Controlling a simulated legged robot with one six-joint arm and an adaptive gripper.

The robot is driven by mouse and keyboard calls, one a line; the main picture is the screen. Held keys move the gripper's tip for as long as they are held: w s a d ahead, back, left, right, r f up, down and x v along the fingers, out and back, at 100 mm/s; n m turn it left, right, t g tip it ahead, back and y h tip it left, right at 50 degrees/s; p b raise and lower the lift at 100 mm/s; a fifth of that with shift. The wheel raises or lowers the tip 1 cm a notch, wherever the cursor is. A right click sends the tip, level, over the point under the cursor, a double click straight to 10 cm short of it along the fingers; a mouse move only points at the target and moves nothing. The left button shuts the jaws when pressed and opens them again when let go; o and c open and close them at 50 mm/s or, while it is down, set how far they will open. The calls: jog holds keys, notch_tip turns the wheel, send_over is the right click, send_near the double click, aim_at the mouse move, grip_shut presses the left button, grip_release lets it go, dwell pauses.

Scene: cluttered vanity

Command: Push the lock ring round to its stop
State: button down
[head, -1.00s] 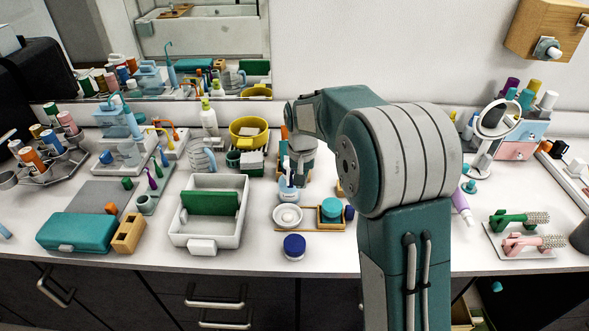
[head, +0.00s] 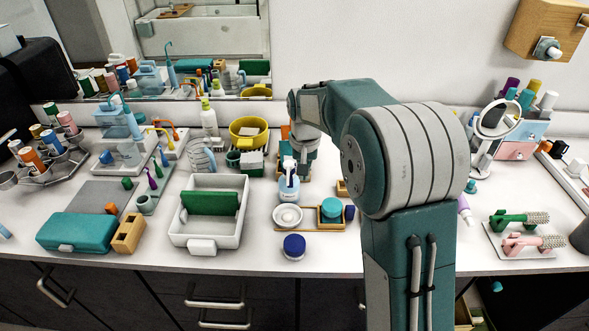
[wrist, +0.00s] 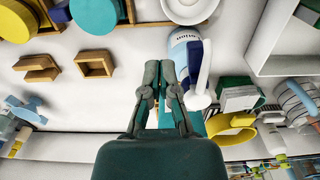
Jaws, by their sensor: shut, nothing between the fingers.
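A pump bottle (head: 288,187) with a pale blue body and white top stands upright near the middle of the counter. In the wrist view the same bottle (wrist: 184,40) shows its label, a dark blue part (wrist: 195,62) at the neck and a white pump head (wrist: 199,99). I cannot clearly tell the lock ring from the rest of the neck. My gripper (wrist: 160,68) is shut and empty, its fingertips close beside the neck, to its left in the wrist view. Whether they touch it is unclear. In the head view my gripper is largely hidden behind the bottle.
A white dish (head: 287,216) and a blue-lidded jar (head: 294,246) stand in front of the bottle. A wooden tray (head: 311,230) holds a teal round item. A white bin (head: 208,232) stands to the left, a yellow bowl (head: 247,138) behind.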

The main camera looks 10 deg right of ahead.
notch_tip(320, 180, up, 5)
jog(key=shift+f, duration=0.15)
dwell(0.4)
dwell(0.4)
